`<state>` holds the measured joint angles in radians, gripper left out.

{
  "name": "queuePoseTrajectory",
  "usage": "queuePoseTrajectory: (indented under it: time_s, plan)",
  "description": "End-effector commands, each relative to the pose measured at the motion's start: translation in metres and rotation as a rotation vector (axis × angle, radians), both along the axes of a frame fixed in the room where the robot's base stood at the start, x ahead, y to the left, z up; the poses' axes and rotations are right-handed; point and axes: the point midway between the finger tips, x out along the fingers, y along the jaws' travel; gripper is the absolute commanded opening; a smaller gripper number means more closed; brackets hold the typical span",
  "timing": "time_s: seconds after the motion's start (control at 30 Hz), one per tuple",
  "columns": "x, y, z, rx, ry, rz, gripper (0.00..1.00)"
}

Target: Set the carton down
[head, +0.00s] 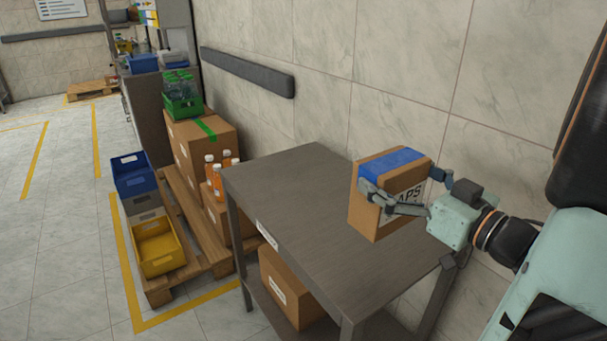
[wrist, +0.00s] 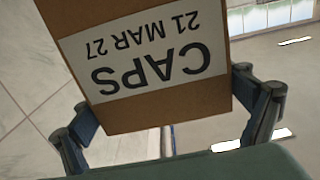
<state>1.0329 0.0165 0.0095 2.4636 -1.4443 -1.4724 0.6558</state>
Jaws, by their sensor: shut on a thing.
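The carton (head: 375,207) is a brown cardboard box with blue tape across its top and a white label. In the wrist view the carton (wrist: 180,112) fills the upper middle, and its label reads "CAPS 21 MAR 27" upside down. My gripper (head: 408,190) is shut on the carton, one finger on each side. The carton is upright and slightly tilted in the picture, over the right part of the grey table (head: 300,215). I cannot tell whether its underside touches the tabletop.
The tabletop left of the carton is bare. Another carton (head: 285,290) sits on the shelf below. Left of the table, a pallet (head: 205,240) holds cartons, orange bottles (head: 215,180) and a green crate (head: 183,104). A yellow bin (head: 158,250) stands beside them. The wall is behind.

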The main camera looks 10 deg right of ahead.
Motion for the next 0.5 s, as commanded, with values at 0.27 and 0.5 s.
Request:
queuePoseTrajectory:
  time_s: [0.27,0.5]
  plan:
    - [0.015,0.004,-0.009,0.001,-0.002,0.004,0.58]
    - [0.071,0.016,-0.036,0.003,-0.001,0.004,0.58]
